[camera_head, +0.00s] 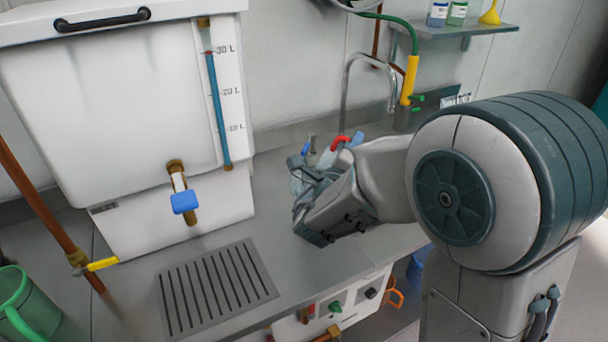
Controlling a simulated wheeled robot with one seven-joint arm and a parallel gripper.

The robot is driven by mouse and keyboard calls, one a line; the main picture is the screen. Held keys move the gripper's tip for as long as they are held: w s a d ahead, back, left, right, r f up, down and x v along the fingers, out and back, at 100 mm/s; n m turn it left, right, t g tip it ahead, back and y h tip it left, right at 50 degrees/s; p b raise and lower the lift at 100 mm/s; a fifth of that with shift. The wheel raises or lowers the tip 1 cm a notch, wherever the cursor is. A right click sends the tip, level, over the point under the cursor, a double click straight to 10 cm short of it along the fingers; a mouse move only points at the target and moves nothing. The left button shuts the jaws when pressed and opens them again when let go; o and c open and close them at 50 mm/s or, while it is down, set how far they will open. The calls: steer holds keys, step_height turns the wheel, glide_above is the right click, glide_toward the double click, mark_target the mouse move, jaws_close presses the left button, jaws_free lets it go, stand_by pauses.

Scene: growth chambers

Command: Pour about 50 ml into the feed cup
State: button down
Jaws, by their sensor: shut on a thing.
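My gripper (306,188) is over the counter to the right of the white tank, pointing left and away from my arm. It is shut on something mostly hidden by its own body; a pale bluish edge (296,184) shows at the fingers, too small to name. I cannot pick out a feed cup for certain. The white tank (110,100) has a level tube (219,112) with litre marks and a tap with a blue handle (184,202) above the counter.
A slotted drain grate (217,288) lies bare in front of the tank. A curved metal faucet (347,85) and a yellow-handled hose sprayer (409,80) stand behind my gripper. A green container (14,300) is at lower left. A shelf (450,29) holds bottles and a yellow funnel.

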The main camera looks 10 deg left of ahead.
steer(key=shift+d+r, duration=0.1)
steer(key=shift+d, duration=0.05)
steer(key=shift+a+r+n+p, duration=0.2)
steer(key=shift+a+n+p, duration=0.2)
steer(key=shift+p, duration=0.1)
stand_by(0.6)
steer(key=f+m+b, duration=0.1)
steer(key=b, duration=0.1)
steer(key=d+f+m+b, duration=0.1)
steer(key=b, duration=0.1)
steer(key=d+f+m+b, duration=0.1)
steer(key=m+b, duration=0.1)
steer(key=shift+s+d+f+h, duration=0.25)
steer(key=shift+s+f+h, duration=0.05)
steer(key=shift+f, duration=0.1)
steer(key=shift+d+m+g, duration=0.1)
steer(key=shift+m+g, duration=0.2)
steer(key=shift+m, duration=0.1)
steer(key=m+b, duration=0.1)
steer(key=f+b, duration=0.1)
steer(key=b, duration=0.1)
steer(key=shift+s+d+f+m+h, duration=0.1)
steer(key=shift+d+f+m+h, duration=0.2)
steer(key=shift+d+m, duration=0.1)
steer(key=shift+d+f+m+g+b, duration=0.3)
steer(key=shift+f+m+b, duration=0.05)
steer(key=shift+m+b, duration=0.25)
